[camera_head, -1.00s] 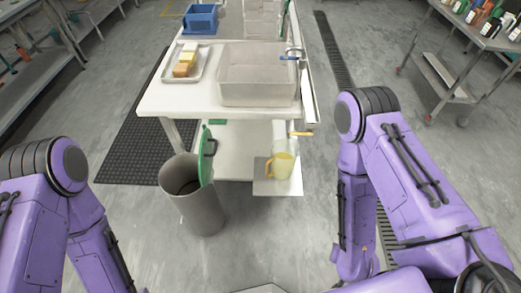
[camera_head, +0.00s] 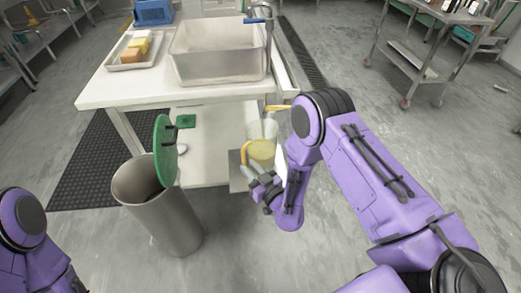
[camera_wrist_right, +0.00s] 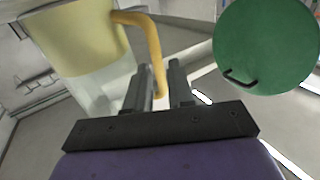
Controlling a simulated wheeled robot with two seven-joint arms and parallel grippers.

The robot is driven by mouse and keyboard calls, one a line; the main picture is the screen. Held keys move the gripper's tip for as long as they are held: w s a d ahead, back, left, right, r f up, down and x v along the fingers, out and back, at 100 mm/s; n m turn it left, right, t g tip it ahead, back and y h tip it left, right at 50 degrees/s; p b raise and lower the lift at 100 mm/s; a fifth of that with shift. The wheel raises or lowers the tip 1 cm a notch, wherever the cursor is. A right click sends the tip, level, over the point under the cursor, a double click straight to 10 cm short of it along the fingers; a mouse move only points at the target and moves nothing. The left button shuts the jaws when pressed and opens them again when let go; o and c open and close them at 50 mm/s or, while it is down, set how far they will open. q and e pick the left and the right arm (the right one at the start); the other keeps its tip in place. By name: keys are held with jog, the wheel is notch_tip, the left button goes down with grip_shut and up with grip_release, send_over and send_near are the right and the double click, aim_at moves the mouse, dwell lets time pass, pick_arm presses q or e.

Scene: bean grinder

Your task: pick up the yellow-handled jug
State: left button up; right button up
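The yellow-handled jug (camera_head: 263,151) is translucent, with a yellow lower part. It stands at the lower front right of the white table, on a grey plate (camera_head: 238,183). Its handle (camera_head: 245,152) is on its left side. My right gripper (camera_head: 259,177) is in front of the jug, at the handle, and partly covers the jug's base. In the right wrist view, the jug (camera_wrist_right: 85,45) fills the upper left, and the handle's end (camera_wrist_right: 160,85) shows between the two parted fingers. Whether they touch it I cannot tell. My left gripper is out of view.
A grey bin (camera_head: 160,215) with a raised green lid (camera_head: 164,150) stands left of the jug. The white table (camera_head: 130,92) carries a steel basin (camera_head: 215,62) and a tray (camera_head: 117,64). A steel cart (camera_head: 420,65) stands at the right. The floor between is clear.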

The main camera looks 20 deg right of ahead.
aim_at(244, 160)
jog(key=x, duration=0.4)
jog(key=shift+w+d, duration=0.1)
jog(key=shift+w, duration=0.2)
grip_shut()
jog(key=shift+r, duration=0.1)
